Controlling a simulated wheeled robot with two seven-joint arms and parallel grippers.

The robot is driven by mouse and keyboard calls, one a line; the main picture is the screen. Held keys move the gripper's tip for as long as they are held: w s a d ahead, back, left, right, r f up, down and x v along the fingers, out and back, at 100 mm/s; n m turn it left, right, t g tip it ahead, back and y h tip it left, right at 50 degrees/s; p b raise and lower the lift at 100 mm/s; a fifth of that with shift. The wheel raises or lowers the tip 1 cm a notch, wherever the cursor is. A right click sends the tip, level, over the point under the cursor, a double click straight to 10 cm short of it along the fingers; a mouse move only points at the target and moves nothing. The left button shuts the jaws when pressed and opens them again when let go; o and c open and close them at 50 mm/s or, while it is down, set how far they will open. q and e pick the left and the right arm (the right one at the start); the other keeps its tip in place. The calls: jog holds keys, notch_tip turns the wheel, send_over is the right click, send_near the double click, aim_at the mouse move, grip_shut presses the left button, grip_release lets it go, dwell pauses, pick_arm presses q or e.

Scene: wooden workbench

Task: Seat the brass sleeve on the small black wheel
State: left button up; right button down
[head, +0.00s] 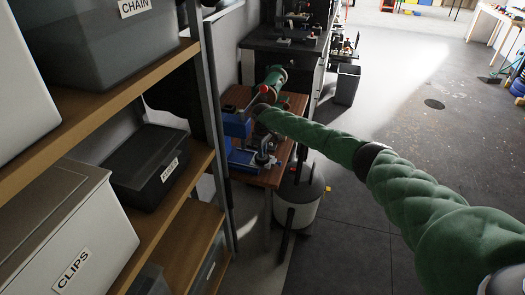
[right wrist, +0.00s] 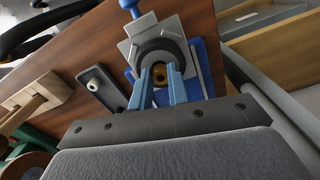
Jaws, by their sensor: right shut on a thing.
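In the right wrist view, the blue fingers of my right gripper (right wrist: 161,84) are shut on the brass sleeve (right wrist: 160,73), a small ring with a dark bore. Just beyond the fingertips is the small black wheel (right wrist: 166,49), a dark round piece in front of a grey plate on a blue base. The sleeve overlaps the wheel's lower part in this view; I cannot tell whether they touch. In the head view my right arm reaches to the wooden workbench (head: 268,180), where sleeve and wheel are too small to make out. My left gripper is not in view.
A dark slotted bracket (right wrist: 101,88) lies on the bench beside the blue base. A pale wooden block (right wrist: 36,101) is farther left. Shelves with bins, including a CLIPS bin (head: 60,225), stand left of the bench in the head view. The floor at right is mostly clear.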

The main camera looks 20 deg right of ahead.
jog(key=shift+f, duration=0.35)
jog(key=c, duration=1.3)
grip_release()
jog(key=shift+o, duration=0.2)
